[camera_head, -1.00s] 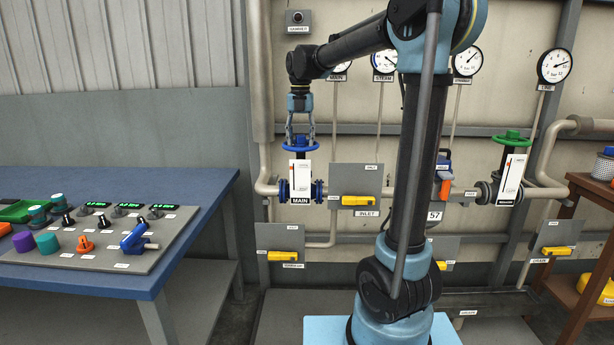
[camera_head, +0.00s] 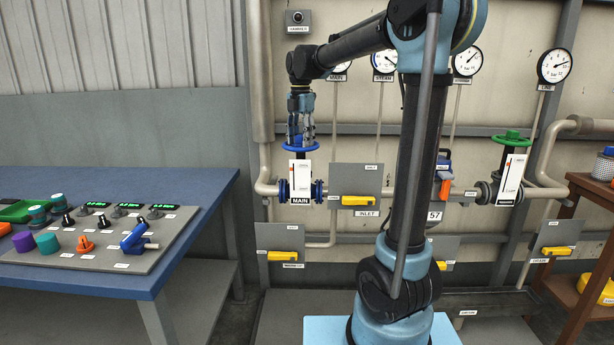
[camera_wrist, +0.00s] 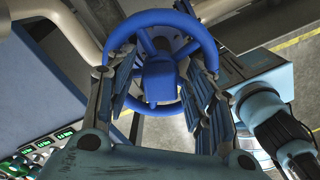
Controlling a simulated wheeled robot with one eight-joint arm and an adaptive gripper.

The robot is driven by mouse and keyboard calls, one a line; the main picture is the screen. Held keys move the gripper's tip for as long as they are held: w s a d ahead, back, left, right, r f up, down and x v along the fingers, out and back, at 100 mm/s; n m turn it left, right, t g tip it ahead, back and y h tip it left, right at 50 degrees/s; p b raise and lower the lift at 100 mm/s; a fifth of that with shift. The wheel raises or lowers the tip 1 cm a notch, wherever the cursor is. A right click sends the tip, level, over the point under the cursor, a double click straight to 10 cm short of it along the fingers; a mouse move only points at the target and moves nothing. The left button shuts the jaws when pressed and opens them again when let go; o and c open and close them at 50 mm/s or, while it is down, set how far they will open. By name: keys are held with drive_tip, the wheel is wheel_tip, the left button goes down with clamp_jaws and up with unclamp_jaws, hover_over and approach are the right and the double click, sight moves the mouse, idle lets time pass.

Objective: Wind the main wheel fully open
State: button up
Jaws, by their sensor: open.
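The main wheel (camera_head: 300,147) is a blue handwheel lying flat on top of the valve labelled MAIN (camera_head: 300,170). In the wrist view the blue wheel (camera_wrist: 162,16) shows its ring, spokes and hub. My gripper (camera_head: 301,136) points straight down right over the wheel. In the wrist view my gripper (camera_wrist: 160,95) has its two fingers apart, one at each side of the wheel's near part, with the hub between them. I cannot tell whether the fingers touch the rim. A white indicator plate (camera_head: 300,174) with a red mark stands under the wheel.
A green handwheel (camera_head: 511,138) tops another valve at the right. Yellow handles (camera_head: 359,200) sit on grey plates around the pipes. A blue table (camera_head: 185,185) with a control panel (camera_head: 110,240) stands at the left. A brown shelf (camera_head: 590,190) stands at the right.

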drive_tip(key=m, duration=0.4)
drive_tip(key=shift+m, duration=2)
drive_tip(key=c, duration=0.9)
drive_tip(key=n, duration=0.9)
drive_tip(key=shift+w, duration=0.1)
